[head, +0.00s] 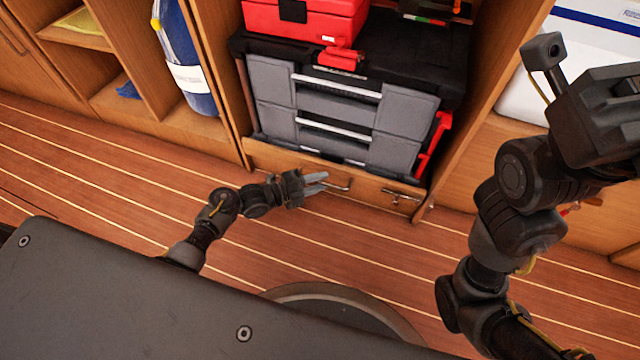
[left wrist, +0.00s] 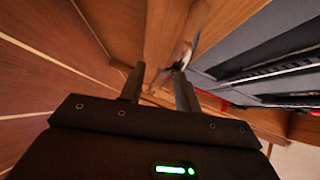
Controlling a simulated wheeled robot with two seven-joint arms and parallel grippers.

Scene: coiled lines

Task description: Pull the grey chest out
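The grey chest (head: 410,112), with grey drawer fronts, a black top and silver bar handles, stands inside a wooden cabinet bay. Part of its grey front shows at the right in the left wrist view (left wrist: 240,52). My left gripper (head: 322,183) is low in front of the chest, beside a metal handle (head: 338,187) on the wooden panel below it. In the left wrist view its two fingers (left wrist: 160,90) are apart, with a metal fitting just beyond them. I see no firm grip on anything. My right gripper (head: 628,88) is raised at the far right, away from the chest; its fingertips are unclear.
A red toolbox (head: 305,20) sits on top of the chest. A metal latch (head: 402,196) is on the wooden panel (head: 375,192). Wooden dividers flank the bay. A blue cylinder (head: 185,50) stands to the left and a white case (head: 590,50) to the right. The striped floor in front is clear.

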